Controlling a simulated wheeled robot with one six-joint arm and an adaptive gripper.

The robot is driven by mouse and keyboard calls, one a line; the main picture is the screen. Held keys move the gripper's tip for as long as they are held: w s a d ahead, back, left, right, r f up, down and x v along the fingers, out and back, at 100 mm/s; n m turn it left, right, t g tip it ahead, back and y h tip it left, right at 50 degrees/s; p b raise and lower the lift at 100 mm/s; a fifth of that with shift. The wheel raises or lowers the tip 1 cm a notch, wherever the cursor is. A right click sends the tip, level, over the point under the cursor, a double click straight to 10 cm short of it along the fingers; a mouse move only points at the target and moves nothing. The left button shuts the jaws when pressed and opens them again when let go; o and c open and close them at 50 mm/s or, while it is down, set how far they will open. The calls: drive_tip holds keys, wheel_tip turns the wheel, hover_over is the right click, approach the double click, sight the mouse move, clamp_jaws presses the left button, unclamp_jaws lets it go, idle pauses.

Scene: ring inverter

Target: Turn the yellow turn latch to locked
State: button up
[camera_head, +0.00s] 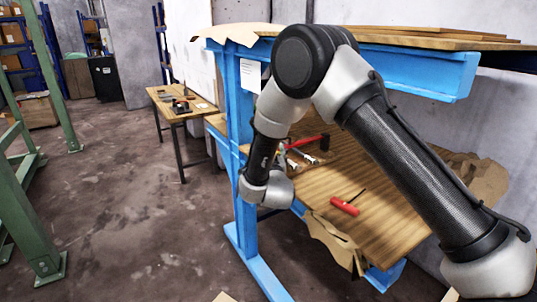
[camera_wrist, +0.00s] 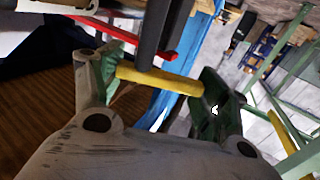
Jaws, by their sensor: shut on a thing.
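The yellow turn latch (camera_wrist: 188,84) shows in the wrist view as a short yellow bar below dark upright parts. My gripper (camera_wrist: 160,78) has its green fingers at the two ends of this bar and is shut on it. The bar runs nearly level across the picture, sloping slightly down to the right. In the head view my arm reaches down to the blue workbench, and I cannot make out the latch or the fingers there. Whether the latch stands at locked cannot be read.
The blue bench (camera_head: 420,68) has a wooden lower shelf (camera_head: 385,212) holding a red-handled tool (camera_head: 345,206) and a red hammer-like tool (camera_head: 307,141). A small table (camera_head: 163,97) with items stands behind. A green frame (camera_head: 28,210) stands at left, with open floor between.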

drive_tip(key=m+h, duration=0.1)
drive_tip(key=h, duration=0.1)
drive_tip(key=m+h, duration=0.1)
drive_tip(key=h, duration=0.1)
drive_tip(key=m+h, duration=0.1)
drive_tip(key=shift+w+a+m+h, duration=0.1)
drive_tip(key=shift+w+m+h, duration=0.2)
drive_tip(key=shift+w+h, duration=0.1)
drive_tip(key=shift+w+m+g+h, duration=0.2)
drive_tip(key=shift+m+g+h, duration=0.5)
drive_tip(key=shift+m+h, duration=1.15)
drive_tip(key=shift+n+h, duration=0.25)
drive_tip(key=shift+h, duration=0.2)
drive_tip(key=o, duration=1)
drive_tip(key=shift+o, duration=0.2)
drive_tip(key=v, duration=1.2)
drive_tip(key=shift+r, duration=0.1)
